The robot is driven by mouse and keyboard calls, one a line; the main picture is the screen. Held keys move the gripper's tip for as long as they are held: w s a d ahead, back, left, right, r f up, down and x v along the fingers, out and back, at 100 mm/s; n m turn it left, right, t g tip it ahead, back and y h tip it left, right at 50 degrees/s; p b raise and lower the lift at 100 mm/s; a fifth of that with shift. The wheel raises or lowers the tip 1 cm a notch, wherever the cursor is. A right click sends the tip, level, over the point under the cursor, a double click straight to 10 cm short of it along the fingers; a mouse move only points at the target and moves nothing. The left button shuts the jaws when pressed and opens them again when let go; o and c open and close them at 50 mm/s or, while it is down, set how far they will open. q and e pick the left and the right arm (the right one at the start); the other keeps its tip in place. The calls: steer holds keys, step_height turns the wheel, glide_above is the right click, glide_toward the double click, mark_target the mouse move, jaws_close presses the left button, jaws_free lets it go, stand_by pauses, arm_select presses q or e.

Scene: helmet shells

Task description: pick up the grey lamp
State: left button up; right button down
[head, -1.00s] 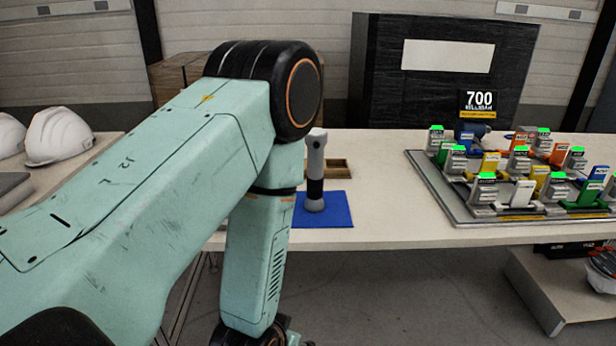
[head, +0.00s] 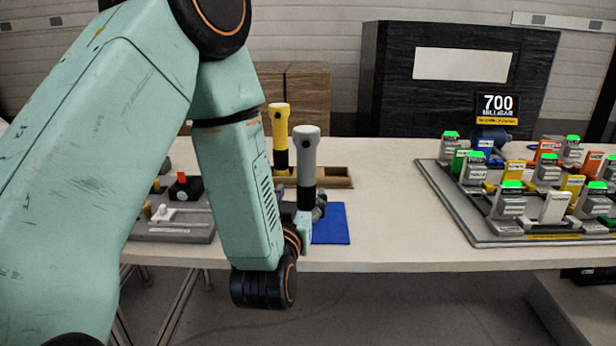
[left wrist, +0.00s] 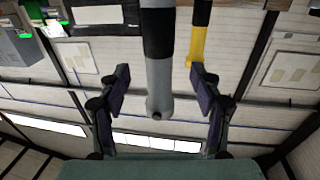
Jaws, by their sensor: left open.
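The grey lamp (head: 306,150) stands upright on the table, with a grey head and a black grip; its foot is hidden in the head view. My left gripper (head: 304,203) is low at the lamp, its fingers open on either side of it. In the left wrist view the lamp (left wrist: 158,75) appears between the two spread fingers of the left gripper (left wrist: 160,78), with a gap on each side. My right gripper is out of view.
A yellow lamp (head: 279,125) stands just behind, near a wooden tray (head: 338,177). A blue mat (head: 331,225) lies right of the gripper. A grey fixture (head: 180,232) is at left, a board of coloured blocks (head: 450,212) at right. Bare table lies between mat and board.

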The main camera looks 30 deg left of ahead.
mark_target(305, 184)
arm_select(q)
steer(key=shift+w+a+f, duration=0.2)
steer(key=shift+w+a, duration=0.3)
steer(key=shift+w, duration=0.05)
steer(key=shift+w+d+r+b, duration=0.2)
steer(key=shift+w+r+b, duration=0.3)
steer(key=shift+w, duration=0.45)
steer(key=w, duration=0.1)
steer(key=w+a, duration=0.2)
steer(key=shift+w+a+f, duration=0.1)
steer(key=shift+a+f, duration=0.05)
steer(key=shift+f, duration=0.15)
steer(key=shift+d+r, duration=0.35)
steer(key=shift+d, duration=0.05)
steer(key=shift+w+a+f, duration=0.1)
steer(key=shift+a+f, duration=0.15)
steer(key=shift+a, duration=0.1)
steer(key=c, duration=0.4)
steer(key=shift+d+r, duration=0.15)
steer(key=shift+d, duration=0.1)
steer(key=c, duration=0.5)
steer(key=shift+a, duration=0.15)
steer(key=shift+c, duration=1.4)
jaws_close()
